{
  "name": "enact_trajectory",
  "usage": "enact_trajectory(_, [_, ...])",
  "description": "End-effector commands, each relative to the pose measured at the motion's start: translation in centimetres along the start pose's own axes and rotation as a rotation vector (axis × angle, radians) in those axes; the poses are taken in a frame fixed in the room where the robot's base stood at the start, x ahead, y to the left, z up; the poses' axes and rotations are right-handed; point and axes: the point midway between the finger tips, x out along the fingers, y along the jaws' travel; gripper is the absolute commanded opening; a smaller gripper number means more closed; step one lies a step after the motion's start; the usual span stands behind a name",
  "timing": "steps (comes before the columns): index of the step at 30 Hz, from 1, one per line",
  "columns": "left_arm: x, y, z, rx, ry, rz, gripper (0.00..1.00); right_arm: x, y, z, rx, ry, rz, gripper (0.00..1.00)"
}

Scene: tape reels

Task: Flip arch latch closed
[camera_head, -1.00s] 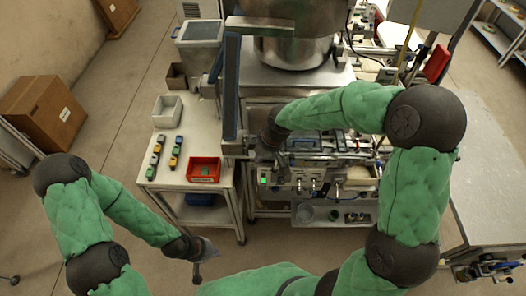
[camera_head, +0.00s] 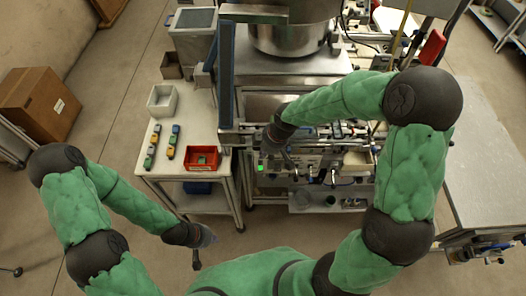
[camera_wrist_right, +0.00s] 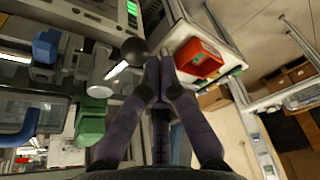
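The machine front panel with a green-lit display (camera_head: 260,168) stands ahead of me, with several metal levers along it. My right gripper (camera_wrist_right: 158,60) is at the left end of this panel. Its two fingers come together at the tips, and I see nothing held between them. A black ball knob (camera_wrist_right: 135,49) with a pale metal lever is just left of the fingertips in the right wrist view. I cannot make out for sure which part is the arch latch. My left gripper (camera_head: 202,245) hangs low over the floor, away from the machine; its fingers are too small to read.
A side table (camera_head: 185,120) at left of the machine holds a red bin (camera_head: 190,164), a white box (camera_head: 162,100) and several small coloured blocks. The red bin is also close to the right fingertips in the wrist view (camera_wrist_right: 198,58). Open floor lies at left.

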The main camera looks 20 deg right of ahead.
Motion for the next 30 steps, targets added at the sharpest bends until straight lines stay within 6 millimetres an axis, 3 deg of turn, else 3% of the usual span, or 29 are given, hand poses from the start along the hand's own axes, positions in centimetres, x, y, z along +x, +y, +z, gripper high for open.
enact_trajectory(10, [0.5,-0.2,0.0,0.0,0.0,0.0,0.0,-0.7,0.0,2.1,0.001,-0.001,0.0,0.0])
enact_trajectory(30, [0.6,-0.2,0.0,0.0,0.0,0.0,0.0,-0.4,0.1,1.3,-0.002,-0.005,-0.004,0.0])
